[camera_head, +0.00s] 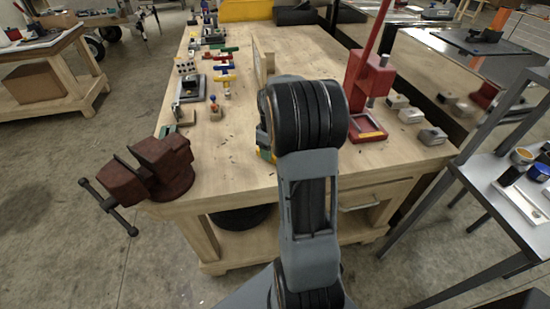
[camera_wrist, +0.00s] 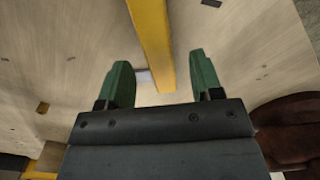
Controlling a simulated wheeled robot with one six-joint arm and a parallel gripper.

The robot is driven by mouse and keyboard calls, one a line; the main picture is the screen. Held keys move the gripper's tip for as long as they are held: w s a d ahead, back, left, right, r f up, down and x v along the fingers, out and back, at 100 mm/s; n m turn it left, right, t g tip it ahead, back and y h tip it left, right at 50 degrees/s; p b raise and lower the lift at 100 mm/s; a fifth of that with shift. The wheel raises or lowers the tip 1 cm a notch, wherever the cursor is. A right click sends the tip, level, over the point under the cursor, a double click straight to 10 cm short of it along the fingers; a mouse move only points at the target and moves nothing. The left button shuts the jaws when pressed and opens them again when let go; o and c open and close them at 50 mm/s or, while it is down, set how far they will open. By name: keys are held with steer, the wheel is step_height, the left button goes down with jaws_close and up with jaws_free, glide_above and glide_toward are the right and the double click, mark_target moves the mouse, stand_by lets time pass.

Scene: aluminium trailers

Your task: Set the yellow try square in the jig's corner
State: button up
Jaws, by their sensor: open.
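In the wrist view a long yellow bar (camera_wrist: 152,45), which looks like part of the yellow try square, runs from the top edge down between my fingers. A small pale piece shows beside its lower end. My gripper (camera_wrist: 162,82) is open, with one green finger on each side of the bar and a visible gap on both sides. In the head view my arm hides most of the gripper; bits of yellow and green show at its left edge. An upright wooden piece (camera_head: 257,62), perhaps part of the jig, stands behind my arm. I cannot make out the jig's corner.
A dark red vise (camera_head: 160,168) is on the bench's front left corner. Coloured tools (camera_head: 224,66) lie along the left side. A red press (camera_head: 368,90) stands right of my arm, with several grey blocks beyond it. Bare bench top lies left of my arm.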

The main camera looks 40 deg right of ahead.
steer(key=shift+f, duration=1.5)
steer(key=shift+f, duration=0.2)
jaws_close()
steer(key=shift+r, duration=0.1)
